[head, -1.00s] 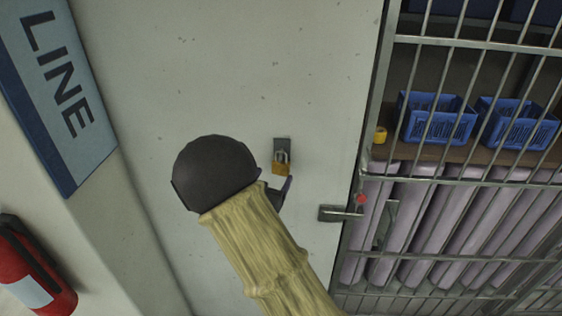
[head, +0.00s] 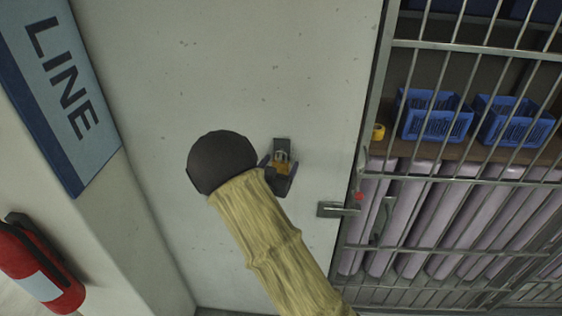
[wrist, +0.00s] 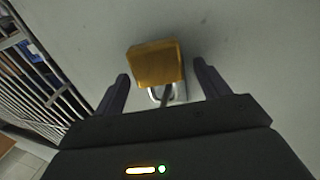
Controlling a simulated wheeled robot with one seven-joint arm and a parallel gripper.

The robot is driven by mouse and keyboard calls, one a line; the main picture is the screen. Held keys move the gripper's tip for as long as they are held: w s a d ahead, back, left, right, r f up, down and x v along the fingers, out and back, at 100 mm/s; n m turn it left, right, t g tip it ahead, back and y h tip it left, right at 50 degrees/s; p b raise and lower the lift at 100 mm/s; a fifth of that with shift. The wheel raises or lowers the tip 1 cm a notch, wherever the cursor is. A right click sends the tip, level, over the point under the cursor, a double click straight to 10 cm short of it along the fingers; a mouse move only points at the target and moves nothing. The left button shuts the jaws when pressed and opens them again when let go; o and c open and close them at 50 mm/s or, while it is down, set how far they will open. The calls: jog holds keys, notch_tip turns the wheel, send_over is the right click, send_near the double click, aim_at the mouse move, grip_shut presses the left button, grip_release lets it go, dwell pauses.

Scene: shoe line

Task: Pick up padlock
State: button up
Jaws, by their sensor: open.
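The padlock (head: 283,158) has a brass body and a steel shackle. My gripper (wrist: 160,85) is open, one finger on each side of the padlock with gaps visible. In the head view my gripper (head: 277,174) overlaps the padlock's lower part and hides some of it.
Behind the bars are blue baskets (head: 430,120) and a yellow item (head: 378,132). A fire extinguisher (head: 40,268) is at lower left, below a LINE sign (head: 62,95).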

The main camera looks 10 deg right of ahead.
jog(key=shift+c, duration=0.4)
jog(key=c, duration=1.1)
jog(key=shift+r, duration=0.1)
jog(key=shift+r+b, duration=0.6)
jog(key=shift+b, duration=0.3)
jog(key=s+a+b, duration=0.2)
jog(key=s, duration=0.3)
jog(key=s+a+b, duration=0.1)
jog(key=s+b, duration=0.1)
jog(key=s, duration=0.4)
jog(key=s+a+b, duration=0.2)
jog(key=s, duration=0.4)
jog(key=shift+s+a, duration=0.1)
jog(key=shift+a, duration=0.2)
